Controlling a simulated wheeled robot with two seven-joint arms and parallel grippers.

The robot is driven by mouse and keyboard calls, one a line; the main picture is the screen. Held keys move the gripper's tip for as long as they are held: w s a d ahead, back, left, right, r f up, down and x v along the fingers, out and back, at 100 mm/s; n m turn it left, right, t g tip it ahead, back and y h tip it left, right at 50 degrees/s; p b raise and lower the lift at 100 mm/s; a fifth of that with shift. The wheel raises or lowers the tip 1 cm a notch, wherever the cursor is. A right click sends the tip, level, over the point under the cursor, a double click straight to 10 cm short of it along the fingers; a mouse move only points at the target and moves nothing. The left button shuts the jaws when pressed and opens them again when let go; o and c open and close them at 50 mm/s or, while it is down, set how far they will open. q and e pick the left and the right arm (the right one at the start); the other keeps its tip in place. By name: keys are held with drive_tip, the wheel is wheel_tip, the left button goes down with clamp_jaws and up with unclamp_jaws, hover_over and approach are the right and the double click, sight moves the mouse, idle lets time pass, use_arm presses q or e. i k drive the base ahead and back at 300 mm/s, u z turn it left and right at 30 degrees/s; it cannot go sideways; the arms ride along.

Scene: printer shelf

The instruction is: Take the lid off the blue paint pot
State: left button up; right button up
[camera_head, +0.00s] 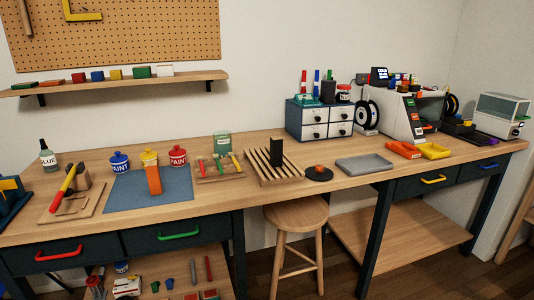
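The blue paint pot (120,164) stands upright at the back left of a blue-grey mat (122,197) on the workbench. It has a white label, and its blue lid with a small knob sits on top. A yellow pot (149,157) and a red paint pot (178,157) stand to its right, both with lids on. Neither of my grippers shows in this view.
An orange block-like object (153,180) stands in front of the yellow pot. A glue bottle (47,156) and a board with a red-handled tool (66,182) are to the left. A rack of small tools (219,168) is to the right. The mat's front is clear.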

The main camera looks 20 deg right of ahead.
sight(118, 158)
drive_tip(key=u, duration=1.05)
drive_tip(key=k, duration=1.3)
drive_tip(key=u, duration=0.85)
drive_tip(key=i, duration=1.6)
drive_tip(key=z, duration=1.4)
drive_tip(key=i, duration=1.1)
drive_tip(key=z, duration=1.2)
